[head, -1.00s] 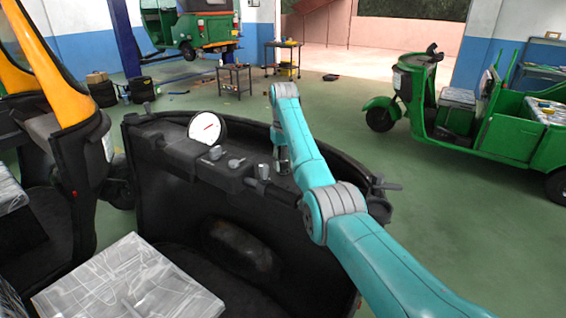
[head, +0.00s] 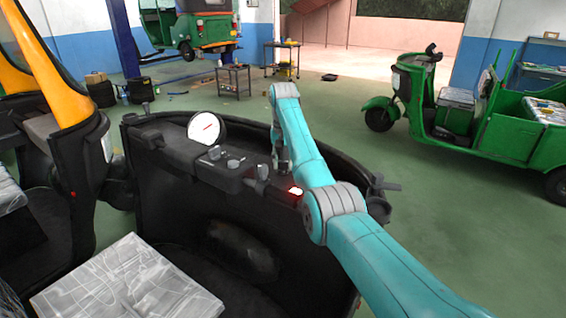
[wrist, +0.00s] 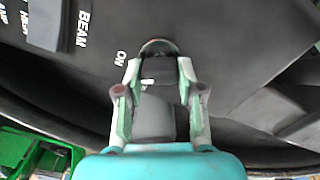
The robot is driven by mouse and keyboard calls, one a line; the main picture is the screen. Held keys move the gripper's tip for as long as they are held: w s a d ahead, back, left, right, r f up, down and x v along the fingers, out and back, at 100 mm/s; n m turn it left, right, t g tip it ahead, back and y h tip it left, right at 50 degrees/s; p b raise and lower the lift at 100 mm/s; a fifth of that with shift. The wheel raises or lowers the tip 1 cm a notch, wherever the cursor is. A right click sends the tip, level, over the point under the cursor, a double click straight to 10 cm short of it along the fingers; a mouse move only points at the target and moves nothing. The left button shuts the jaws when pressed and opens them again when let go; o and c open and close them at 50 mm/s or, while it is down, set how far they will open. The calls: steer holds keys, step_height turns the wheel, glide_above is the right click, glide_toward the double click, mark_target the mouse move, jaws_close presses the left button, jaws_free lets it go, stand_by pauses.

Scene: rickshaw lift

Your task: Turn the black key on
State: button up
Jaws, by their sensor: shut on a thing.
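The black key (wrist: 157,70) is between the two fingers of my gripper (wrist: 158,62) in the wrist view, beside the white "ON" lettering on the dark panel. My gripper is shut on it. The fingers and wrist hide part of the key, so its exact angle is hard to tell. In the head view my gripper (head: 281,165) reaches down to the right part of the black dashboard (head: 170,147), and the key cannot be made out there. A red light (head: 296,190) glows on the dashboard, just left of my arm.
A round white gauge (head: 207,129) and grey knobs (head: 235,163) sit on the dashboard left of my gripper. A patterned seat (head: 125,280) is in front. A green rickshaw (head: 470,120) stands at the right, with open floor between.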

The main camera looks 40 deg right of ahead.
steer(key=o, duration=1.1)
steer(key=shift+o, duration=0.2)
